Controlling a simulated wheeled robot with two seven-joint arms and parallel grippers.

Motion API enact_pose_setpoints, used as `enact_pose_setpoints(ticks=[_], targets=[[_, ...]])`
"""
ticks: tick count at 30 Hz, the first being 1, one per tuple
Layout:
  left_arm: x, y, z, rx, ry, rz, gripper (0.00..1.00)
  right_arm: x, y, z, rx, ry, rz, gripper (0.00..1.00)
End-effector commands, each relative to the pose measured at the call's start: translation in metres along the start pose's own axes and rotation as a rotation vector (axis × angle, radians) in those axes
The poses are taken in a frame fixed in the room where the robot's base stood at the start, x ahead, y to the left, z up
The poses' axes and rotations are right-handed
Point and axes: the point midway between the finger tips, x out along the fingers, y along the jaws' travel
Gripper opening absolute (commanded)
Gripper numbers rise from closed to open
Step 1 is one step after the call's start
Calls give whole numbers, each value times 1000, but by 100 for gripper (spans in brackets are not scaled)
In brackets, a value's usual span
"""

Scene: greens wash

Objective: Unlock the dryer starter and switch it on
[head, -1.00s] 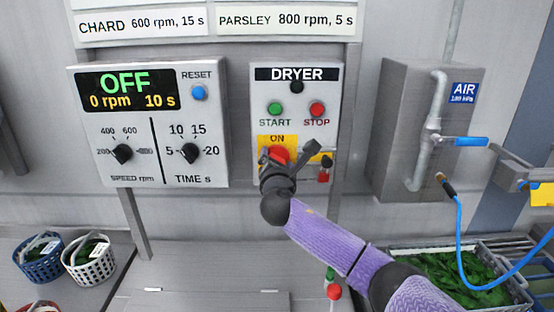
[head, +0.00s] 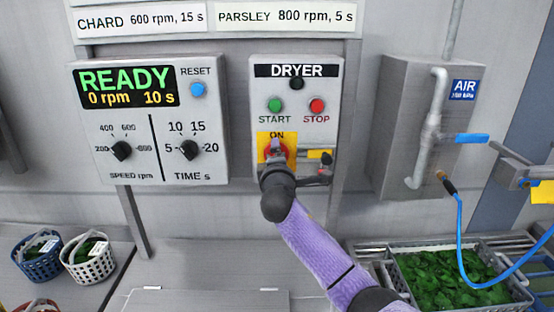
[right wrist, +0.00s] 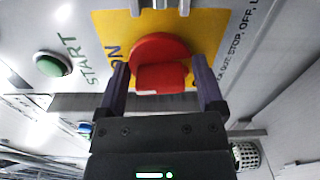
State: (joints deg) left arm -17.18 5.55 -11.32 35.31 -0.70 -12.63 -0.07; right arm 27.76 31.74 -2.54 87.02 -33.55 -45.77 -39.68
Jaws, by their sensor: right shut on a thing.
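The dryer starter (head: 330,100) is a grey wall box with a green START button (head: 275,105) and a red STOP button (head: 317,105). Its red rotary switch handle (right wrist: 162,77) sits on a yellow plate (right wrist: 215,35) marked ON. My right gripper (right wrist: 160,72) is shut on the red handle, with one finger on either side; in the head view my wrist hides much of the handle. A small red and dark item (head: 327,158), perhaps the padlock, shows at the box's right edge, partly covered. My left gripper is not in view.
The control panel (head: 150,165) on the left reads READY, 0 rpm, 10 s. An air box (head: 395,110) with a pipe and blue hose (head: 460,230) stands right. Baskets (head: 38,258) are at the lower left; a crate of greens (head: 400,290) is at the lower right.

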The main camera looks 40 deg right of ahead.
Motion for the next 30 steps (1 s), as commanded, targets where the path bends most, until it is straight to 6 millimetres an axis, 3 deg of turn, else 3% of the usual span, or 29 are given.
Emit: enact_pose_setpoints(ticks=[9,26,27,30], targets=[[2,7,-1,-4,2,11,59,0,-2,0,110,1,-4,28],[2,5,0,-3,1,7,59,0,-2,-1,133,1,-4,28],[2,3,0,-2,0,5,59,0,-2,0,133,1,-4,95],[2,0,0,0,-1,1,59,0,-1,0,132,1,-3,96]])
